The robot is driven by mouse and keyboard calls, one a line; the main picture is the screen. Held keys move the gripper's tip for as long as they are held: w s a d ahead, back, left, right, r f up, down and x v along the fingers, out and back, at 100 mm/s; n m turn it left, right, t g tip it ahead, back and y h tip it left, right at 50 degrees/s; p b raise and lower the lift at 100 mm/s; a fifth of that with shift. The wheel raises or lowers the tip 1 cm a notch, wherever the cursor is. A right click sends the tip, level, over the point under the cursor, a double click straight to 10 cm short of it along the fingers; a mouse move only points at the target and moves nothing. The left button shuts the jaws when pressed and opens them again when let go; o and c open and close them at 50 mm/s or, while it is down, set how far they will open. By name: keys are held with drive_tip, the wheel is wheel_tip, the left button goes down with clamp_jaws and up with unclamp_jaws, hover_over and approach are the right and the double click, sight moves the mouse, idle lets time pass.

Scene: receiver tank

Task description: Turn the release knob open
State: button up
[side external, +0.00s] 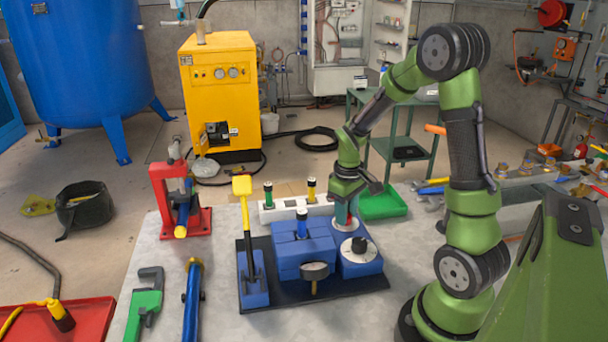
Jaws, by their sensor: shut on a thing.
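A blue block assembly (305,250) stands on a black base plate (285,297) on the grey table. My gripper (346,219) points down over the rear right part of the assembly. It is shut on a knob there, above a pale round dial plate (348,227); the fingers hide most of this knob, and its turn angle cannot be told. This looks like the release knob. A second dial with a black knob (359,245) sits just in front of it, apart from the fingers.
A white rack (290,210) with green- and yellow-topped cylinders is behind the assembly. A green tray (383,203) lies behind and right of my gripper. Table is clear in front.

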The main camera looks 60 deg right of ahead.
drive_tip(key=o, duration=1.1)
drive_tip(key=shift+c, duration=0.2)
wheel_tip(320, 180, up, 17)
drive_tip(key=shift+a, duration=0.25)
drive_tip(key=shift+w, duration=0.1)
